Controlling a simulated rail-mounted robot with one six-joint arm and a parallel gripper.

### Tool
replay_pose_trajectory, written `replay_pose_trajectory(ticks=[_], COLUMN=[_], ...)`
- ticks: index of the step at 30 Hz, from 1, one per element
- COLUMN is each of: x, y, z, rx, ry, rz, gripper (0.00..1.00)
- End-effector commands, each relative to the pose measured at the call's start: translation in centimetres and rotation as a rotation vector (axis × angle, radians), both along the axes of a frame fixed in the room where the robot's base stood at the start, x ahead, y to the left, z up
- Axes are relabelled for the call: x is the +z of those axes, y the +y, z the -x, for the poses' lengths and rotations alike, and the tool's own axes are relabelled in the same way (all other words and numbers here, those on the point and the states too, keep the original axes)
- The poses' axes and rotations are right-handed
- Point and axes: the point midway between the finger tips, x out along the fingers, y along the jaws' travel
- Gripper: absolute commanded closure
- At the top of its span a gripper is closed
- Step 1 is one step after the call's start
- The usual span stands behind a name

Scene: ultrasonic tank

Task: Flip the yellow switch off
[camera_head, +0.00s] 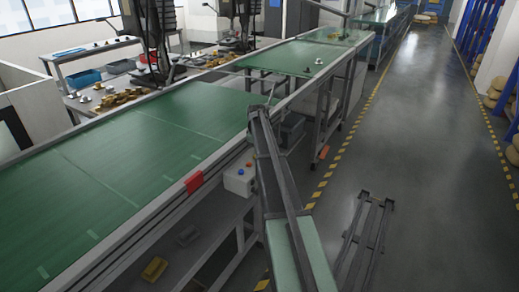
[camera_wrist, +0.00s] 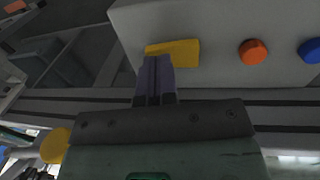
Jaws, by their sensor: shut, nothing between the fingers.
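The yellow switch (camera_wrist: 180,50) is a wide yellow piece on the face of a pale grey control box (camera_wrist: 225,20) in the wrist view. My gripper (camera_wrist: 157,60) is shut and empty. Its two dark fingertips lie side by side and overlap the lower left edge of the switch in the picture; I cannot tell if they touch it. In the head view the control box (camera_head: 232,183) hangs at the side of the green conveyor, left of my arm. The yellow switch and my gripper are hidden there, apparently behind my arm.
An orange button (camera_wrist: 253,52) and a blue button (camera_wrist: 310,50) sit right of the switch on the same box. The green conveyor (camera_head: 130,150) runs along the left, with a red piece (camera_head: 194,182) on its edge.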

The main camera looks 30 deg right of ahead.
Motion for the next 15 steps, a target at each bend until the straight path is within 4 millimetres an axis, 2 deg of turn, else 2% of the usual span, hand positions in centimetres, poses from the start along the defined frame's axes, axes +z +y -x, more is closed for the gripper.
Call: replay_pose_trajectory(ticks=[2, 15], x=[-0.72, -0.34], y=[-0.39, 0.45], z=[-0.29, 0.29], rx=[-0.002, -0.001], ry=[0.019, 0.025], rz=[-0.04, -0.051], gripper=[1.0, 1.0])
